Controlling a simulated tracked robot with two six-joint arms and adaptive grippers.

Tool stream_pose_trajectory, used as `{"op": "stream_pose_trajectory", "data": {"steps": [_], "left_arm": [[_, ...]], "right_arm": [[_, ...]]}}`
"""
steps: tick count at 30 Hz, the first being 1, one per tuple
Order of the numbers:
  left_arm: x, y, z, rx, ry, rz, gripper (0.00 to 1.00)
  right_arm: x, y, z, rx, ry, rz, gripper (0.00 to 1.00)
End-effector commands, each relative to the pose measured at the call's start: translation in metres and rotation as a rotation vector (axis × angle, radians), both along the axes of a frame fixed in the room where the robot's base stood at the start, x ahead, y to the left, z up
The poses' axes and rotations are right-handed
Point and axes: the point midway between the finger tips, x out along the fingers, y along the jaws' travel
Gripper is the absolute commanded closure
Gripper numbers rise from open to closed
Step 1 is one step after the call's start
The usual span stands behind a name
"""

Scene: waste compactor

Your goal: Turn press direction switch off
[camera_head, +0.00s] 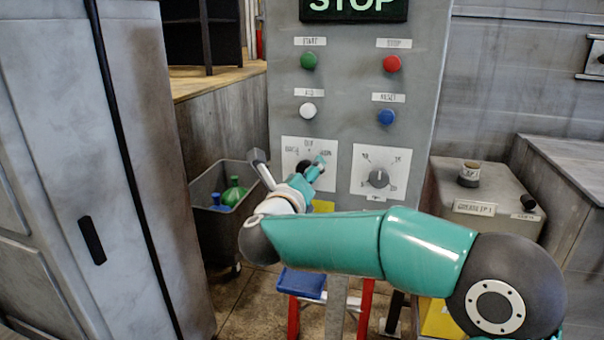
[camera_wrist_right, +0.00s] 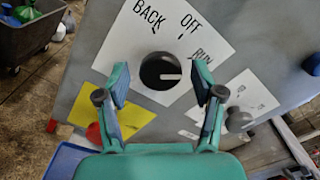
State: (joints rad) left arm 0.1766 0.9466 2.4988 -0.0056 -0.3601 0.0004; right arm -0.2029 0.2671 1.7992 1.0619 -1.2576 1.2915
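The press direction switch is a round black knob (camera_wrist_right: 161,71) on a white plate (camera_wrist_right: 125,38) marked BACK, OFF and RUN. Its white pointer line lies toward the RUN side in the right wrist view. In the head view, the knob (camera_head: 303,168) is partly hidden by my right gripper. My right gripper (camera_wrist_right: 160,82) is open, with one finger on each side of the knob and gaps between fingers and knob. In the head view, my right gripper (camera_head: 289,165) is in front of the plate. My left gripper is not in view.
Green (camera_head: 309,61), red (camera_head: 391,64), white (camera_head: 308,111) and blue (camera_head: 386,117) buttons sit above on the grey panel. A numbered dial (camera_head: 378,178) is right of the switch.

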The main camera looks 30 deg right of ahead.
Motion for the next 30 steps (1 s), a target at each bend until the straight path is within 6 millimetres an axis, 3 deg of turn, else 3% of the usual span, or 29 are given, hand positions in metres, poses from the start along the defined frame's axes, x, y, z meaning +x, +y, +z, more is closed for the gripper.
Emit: {"op": "stream_pose_trajectory", "data": {"steps": [2, 10, 11, 20, 30], "left_arm": [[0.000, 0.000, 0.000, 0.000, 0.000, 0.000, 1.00], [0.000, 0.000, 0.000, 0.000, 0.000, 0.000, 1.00], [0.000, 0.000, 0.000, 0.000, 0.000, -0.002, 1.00], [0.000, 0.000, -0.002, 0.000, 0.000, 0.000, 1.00], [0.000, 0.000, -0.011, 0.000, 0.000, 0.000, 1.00]], "right_arm": [[0.000, 0.000, 0.000, 0.000, 0.000, 0.000, 0.46], [0.000, 0.001, 0.000, 0.000, 0.001, 0.001, 0.91], [0.001, 0.010, 0.000, 0.000, 0.001, 0.005, 0.91], [0.001, 0.002, -0.001, -0.025, 0.030, 0.004, 0.92], [0.001, 0.002, -0.002, -0.153, 0.181, 0.006, 0.92]]}}
